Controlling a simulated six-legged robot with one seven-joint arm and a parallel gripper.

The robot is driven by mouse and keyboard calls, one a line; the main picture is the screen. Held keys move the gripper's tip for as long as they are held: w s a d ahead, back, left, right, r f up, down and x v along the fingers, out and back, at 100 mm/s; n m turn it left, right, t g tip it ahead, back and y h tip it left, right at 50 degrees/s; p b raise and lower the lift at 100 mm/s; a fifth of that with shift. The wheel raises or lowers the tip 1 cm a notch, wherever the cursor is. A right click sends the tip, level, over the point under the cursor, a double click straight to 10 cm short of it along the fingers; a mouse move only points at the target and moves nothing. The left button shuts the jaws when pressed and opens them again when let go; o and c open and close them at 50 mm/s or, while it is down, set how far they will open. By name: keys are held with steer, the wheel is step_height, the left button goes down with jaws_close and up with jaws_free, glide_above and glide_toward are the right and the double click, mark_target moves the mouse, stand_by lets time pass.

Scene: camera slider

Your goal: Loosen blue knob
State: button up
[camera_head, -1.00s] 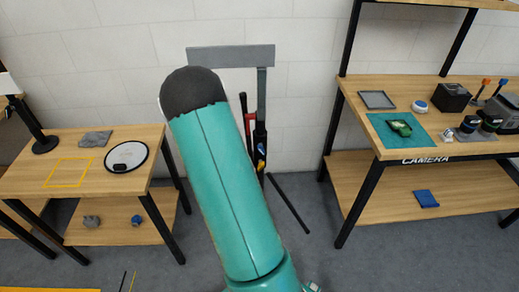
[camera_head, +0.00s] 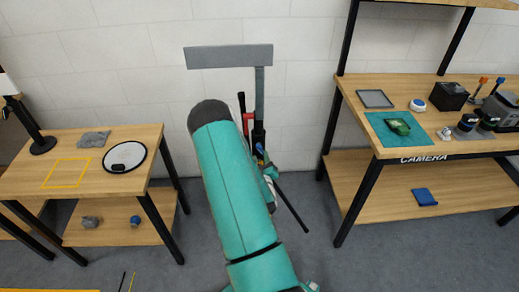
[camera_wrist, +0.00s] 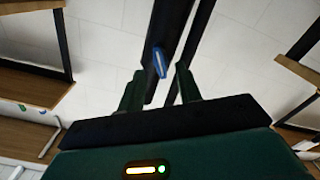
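The blue knob (camera_wrist: 160,62) is a small blue lever with a pale stripe on a dark upright post (camera_wrist: 166,40) in the wrist view. My gripper (camera_wrist: 159,78) is open and empty. Its two dark green fingers are either side of the knob in the picture, with the knob a little beyond the tips; I cannot tell the exact gap. In the head view the blue knob (camera_head: 260,148) shows on the dark stand by the wall, just right of my teal arm. My arm hides the lower left of the stand and most of my gripper there.
A grey flat panel (camera_head: 228,57) tops a post behind the arm. A dark leg (camera_head: 290,205) slants to the floor. A wooden table (camera_head: 105,185) stands left and a camera workbench (camera_head: 355,100) right. Open floor lies between the stand and the workbench.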

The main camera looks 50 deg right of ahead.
mark_target(260, 151)
steer(key=x, duration=0.5)
steer(key=shift+w+d, duration=0.25)
steer(key=shift+w, duration=0.05)
jaws_close()
